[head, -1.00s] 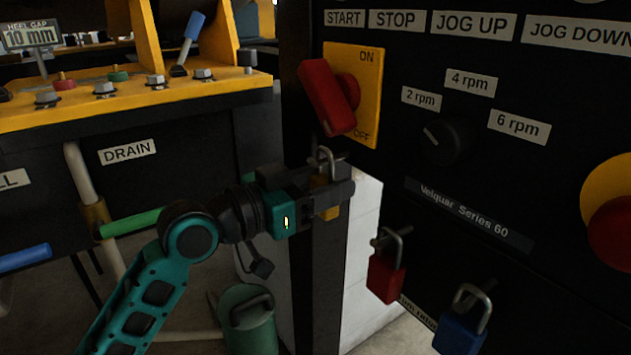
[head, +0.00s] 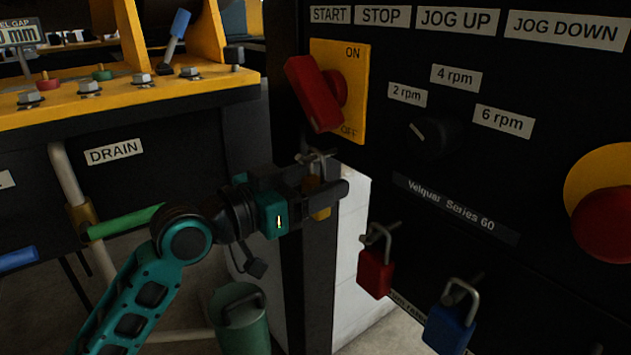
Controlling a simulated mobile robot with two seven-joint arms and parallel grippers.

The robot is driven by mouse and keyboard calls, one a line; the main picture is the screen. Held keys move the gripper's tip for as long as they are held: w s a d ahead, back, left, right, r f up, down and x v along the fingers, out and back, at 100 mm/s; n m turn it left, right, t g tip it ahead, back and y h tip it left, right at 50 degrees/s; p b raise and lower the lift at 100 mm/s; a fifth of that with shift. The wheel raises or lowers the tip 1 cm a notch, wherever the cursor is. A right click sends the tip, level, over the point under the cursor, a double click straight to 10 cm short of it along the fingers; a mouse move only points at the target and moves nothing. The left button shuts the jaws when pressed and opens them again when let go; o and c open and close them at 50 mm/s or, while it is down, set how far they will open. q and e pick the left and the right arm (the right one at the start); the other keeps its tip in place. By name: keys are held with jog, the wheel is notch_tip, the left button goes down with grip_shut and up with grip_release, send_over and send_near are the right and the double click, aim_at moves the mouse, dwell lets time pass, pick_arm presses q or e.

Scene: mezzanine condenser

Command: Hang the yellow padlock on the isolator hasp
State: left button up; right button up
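The yellow padlock (head: 320,212) is between the fingers of my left gripper (head: 328,180), which appears shut on it. Its body is partly hidden by the fingers, and its grey shackle (head: 318,162) points up. The shackle is just below the red isolator handle (head: 314,95), which sits tilted on a yellow plate (head: 352,75) marked ON and OFF. The isolator hasp is not clear in the dark area under the handle. I cannot tell whether the shackle touches it. My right gripper is not in view.
A red padlock (head: 375,272) and a blue padlock (head: 449,328) hang lower on the black panel. A large red button (head: 607,225) is at the right. A yellow-topped machine (head: 120,100) and a green pipe handle (head: 122,222) are left; a green can (head: 240,325) stands below.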

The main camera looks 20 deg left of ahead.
pick_arm(q)
jog(key=o, duration=0.3)
jog(key=b+v, duration=0.3)
jog(key=v, duration=1)
jog(key=w+a+f+n+y+p, duration=0.1)
jog(key=a+f+n+y, duration=0.15)
jog(key=f, duration=0.85)
jog(key=a+f+n+y+p, duration=0.1)
jog(key=f+n+y, duration=0.25)
jog(key=f, duration=0.75)
jog(key=s+d+f+g+y, duration=0.1)
jog(key=s+d+f, duration=0.1)
jog(key=f, duration=0.3)
jog(key=s+d+f+g+y, duration=0.1)
jog(key=s+d+f, duration=0.1)
jog(key=s+f, duration=0.2)
jog(key=s+d+f+m+g+y, duration=0.1)
jog(key=s+d+f, duration=0.1)
jog(key=f, duration=0.4)
jog(key=shift+s+d+f+p, duration=0.25)
jog(key=shift+s+f+p, duration=0.1)
jog(key=shift+s, duration=0.25)
